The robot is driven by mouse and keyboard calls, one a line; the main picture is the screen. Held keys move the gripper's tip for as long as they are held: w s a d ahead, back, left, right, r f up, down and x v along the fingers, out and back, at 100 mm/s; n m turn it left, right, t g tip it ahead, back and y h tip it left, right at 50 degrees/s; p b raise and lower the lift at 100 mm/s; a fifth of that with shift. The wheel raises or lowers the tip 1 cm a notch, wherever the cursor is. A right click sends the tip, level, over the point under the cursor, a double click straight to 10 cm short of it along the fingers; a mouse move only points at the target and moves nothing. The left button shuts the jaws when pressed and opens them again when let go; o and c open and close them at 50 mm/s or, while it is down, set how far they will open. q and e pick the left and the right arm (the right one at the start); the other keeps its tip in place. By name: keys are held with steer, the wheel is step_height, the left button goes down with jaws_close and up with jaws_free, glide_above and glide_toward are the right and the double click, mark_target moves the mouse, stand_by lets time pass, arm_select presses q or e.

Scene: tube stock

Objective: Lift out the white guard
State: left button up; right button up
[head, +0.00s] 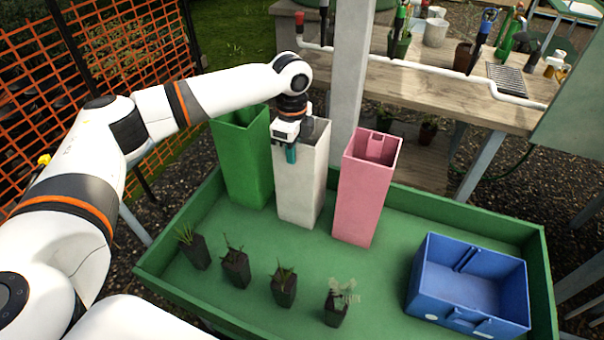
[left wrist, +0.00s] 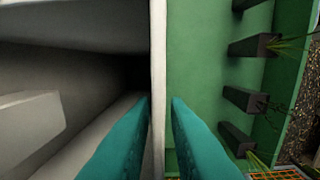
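The white guard (head: 302,180) is a tall, open-topped square tube standing upright in the green tray, between a green tube and a pink tube. My left gripper (head: 291,155) is at its near upper rim, pointing down. In the left wrist view the white guard's wall edge (left wrist: 158,60) runs between the two teal fingers of the left gripper (left wrist: 160,100). One finger is inside the tube and the other outside. The fingers look apart, with a narrow gap visible beside the wall on the outer side. My right gripper is not in view.
The green tube (head: 243,165) and pink tube (head: 363,195) stand close on either side. Several potted seedlings (head: 236,268) line the front of the green tray (head: 440,208). A blue bin (head: 468,285) sits at the right. A post (head: 350,70) rises behind.

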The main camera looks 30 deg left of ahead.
arm_select(q)
jaws_close()
steer(key=shift+r, duration=0.1)
step_height(320, 180, up, 10)
steer(key=shift+r+p, duration=0.1)
steer(key=shift+p, duration=0.3)
steer(key=shift+r+p, duration=0.55)
steer(key=shift+p, duration=0.15)
steer(key=shift+r+p, duration=1.25)
steer(key=shift+p, duration=0.9)
